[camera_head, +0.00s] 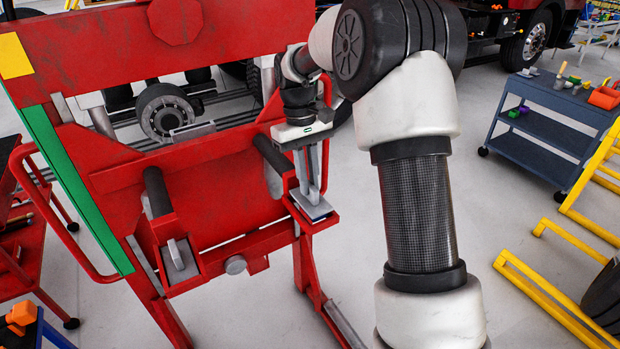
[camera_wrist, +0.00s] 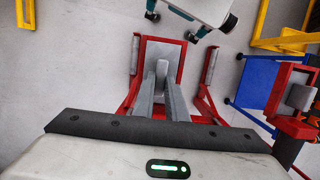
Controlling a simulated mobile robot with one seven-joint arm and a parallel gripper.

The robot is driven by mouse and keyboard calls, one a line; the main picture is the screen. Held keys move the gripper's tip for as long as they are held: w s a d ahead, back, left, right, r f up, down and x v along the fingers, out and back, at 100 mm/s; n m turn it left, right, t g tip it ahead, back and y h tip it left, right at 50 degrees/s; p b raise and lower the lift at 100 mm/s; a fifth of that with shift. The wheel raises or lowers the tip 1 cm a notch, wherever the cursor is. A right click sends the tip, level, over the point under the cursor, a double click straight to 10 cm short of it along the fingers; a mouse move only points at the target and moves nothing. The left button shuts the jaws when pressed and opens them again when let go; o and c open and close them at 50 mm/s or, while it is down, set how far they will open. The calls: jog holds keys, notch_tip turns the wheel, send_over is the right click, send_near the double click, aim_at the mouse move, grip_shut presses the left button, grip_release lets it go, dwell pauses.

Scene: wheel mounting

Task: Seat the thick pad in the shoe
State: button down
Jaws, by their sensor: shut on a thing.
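My gripper (camera_head: 313,194) points down at the right side of the red frame and is shut on the upright grey tab of the thick pad. In the wrist view my gripper (camera_wrist: 160,98) has its fingers on both sides of that tab, and the pad's grey plate (camera_wrist: 177,51) shows beyond them. The pad's plate (camera_head: 318,210) lies at the red shoe (camera_head: 331,218). The shoe's red rim (camera_wrist: 143,76) shows around the plate in the wrist view. Whether the pad rests fully on the shoe's floor or slightly above it, I cannot tell.
A second red holder (camera_head: 195,272) with a grey tabbed piece (camera_head: 179,257) is at the left of the frame. Black cylinders (camera_head: 157,192) stand near both holders. A blue cart (camera_head: 545,125) and yellow rails (camera_head: 545,300) are at the right. The floor between is clear.

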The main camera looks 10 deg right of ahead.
jog(key=shift+w+a+f+b, duration=0.15)
jog(key=shift+f+b, duration=0.2)
jog(key=shift+f, duration=0.4)
jog(key=shift+w+a+f+b, duration=0.15)
jog(key=shift+f+b, duration=0.2)
jog(key=shift+f, duration=0.4)
jog(key=c, duration=1.7)
grip_release()
jog(key=shift+d, duration=0.15)
jog(key=p+v, duration=0.1)
jog(key=v, duration=1.6)
jog(key=shift+d+r, duration=0.1)
jog(key=shift+r, duration=0.15)
jog(key=shift+s, duration=0.1)
